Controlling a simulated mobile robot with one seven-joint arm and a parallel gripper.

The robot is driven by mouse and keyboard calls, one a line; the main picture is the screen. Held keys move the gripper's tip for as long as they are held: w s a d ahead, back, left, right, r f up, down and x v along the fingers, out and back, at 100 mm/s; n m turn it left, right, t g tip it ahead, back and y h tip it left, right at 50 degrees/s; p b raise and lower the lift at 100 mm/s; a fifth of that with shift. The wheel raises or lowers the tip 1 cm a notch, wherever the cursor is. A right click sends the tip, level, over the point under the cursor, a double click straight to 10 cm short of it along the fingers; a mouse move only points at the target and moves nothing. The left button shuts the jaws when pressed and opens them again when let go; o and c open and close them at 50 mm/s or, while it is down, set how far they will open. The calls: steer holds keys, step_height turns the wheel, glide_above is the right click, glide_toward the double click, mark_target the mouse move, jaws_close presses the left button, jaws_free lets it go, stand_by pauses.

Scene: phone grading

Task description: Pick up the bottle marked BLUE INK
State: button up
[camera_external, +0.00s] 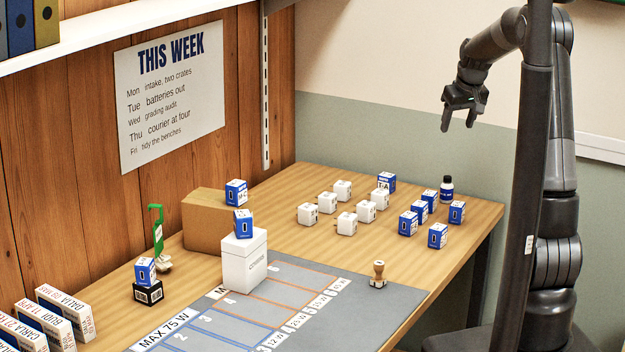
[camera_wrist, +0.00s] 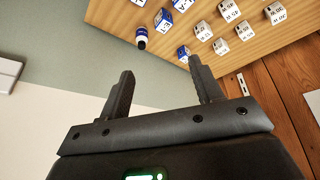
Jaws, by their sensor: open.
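A small dark blue bottle (camera_external: 446,189) with a white label band stands upright at the far right part of the table, behind the blue and white boxes. Its lettering is too small to read. It also shows in the wrist view (camera_wrist: 142,38), near the table edge, beyond my fingertips. My gripper (camera_external: 462,118) hangs in the air above and to the right of the table, well apart from the bottle. In the wrist view my two fingers (camera_wrist: 161,76) are spread apart with nothing between them.
Blue and white boxes (camera_external: 438,236) stand close around the bottle, with several white boxes (camera_external: 347,224) to their left. A cardboard box (camera_external: 205,225) and a white box (camera_external: 244,262) stand further left.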

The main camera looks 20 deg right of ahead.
glide_toward(449, 179)
steer(key=f, duration=0.1)
steer(key=shift+y, duration=0.3)
steer(key=shift+d+x, duration=0.2)
steer(key=shift+x, duration=2.8)
steer(key=shift+d+x, duration=0.2)
steer(key=shift+x, duration=2.85)
steer(key=shift+w, duration=0.2)
steer(key=shift+c, duration=0.5)
steer(key=shift+r, duration=0.1)
steer(key=c, duration=1)
steer(key=shift+o, duration=0.2)
steer(key=shift+r, duration=0.1)
